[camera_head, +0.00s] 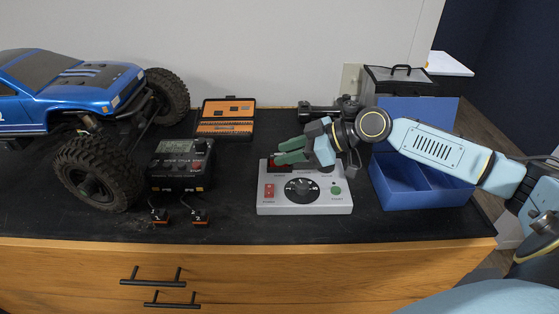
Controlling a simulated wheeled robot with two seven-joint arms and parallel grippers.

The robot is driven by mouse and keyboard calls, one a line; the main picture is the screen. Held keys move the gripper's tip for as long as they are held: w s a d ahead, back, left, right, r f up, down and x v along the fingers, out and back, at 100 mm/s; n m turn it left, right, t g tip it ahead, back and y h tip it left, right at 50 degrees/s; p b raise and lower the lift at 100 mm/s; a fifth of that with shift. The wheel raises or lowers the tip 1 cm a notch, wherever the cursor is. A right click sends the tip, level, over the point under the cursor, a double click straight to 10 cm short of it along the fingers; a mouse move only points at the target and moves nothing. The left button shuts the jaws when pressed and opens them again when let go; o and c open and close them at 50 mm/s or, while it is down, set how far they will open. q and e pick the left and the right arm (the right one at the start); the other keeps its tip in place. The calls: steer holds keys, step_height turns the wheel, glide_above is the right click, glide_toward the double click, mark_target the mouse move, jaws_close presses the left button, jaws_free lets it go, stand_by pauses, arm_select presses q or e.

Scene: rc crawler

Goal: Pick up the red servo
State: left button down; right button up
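My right gripper (282,151) has green fingertips and reaches in from the right, pointing left over the back of a grey control box (303,205). The fingers lie close together in this view, and I cannot tell whether they are open or shut. A small red patch (273,166) shows just below the fingertips at the box's back. It may be the red servo or part of the box; the fingers hide much of this spot. My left gripper is not in view.
A blue crawler (75,85) with big tyres fills the left. A black meter (181,165) and an open orange tool case (226,117) stand beside it. A blue divided bin (425,194) sits at the right, under my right arm. The table's front right is clear.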

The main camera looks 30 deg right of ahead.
jaws_close()
steer(key=shift+r, duration=0.15)
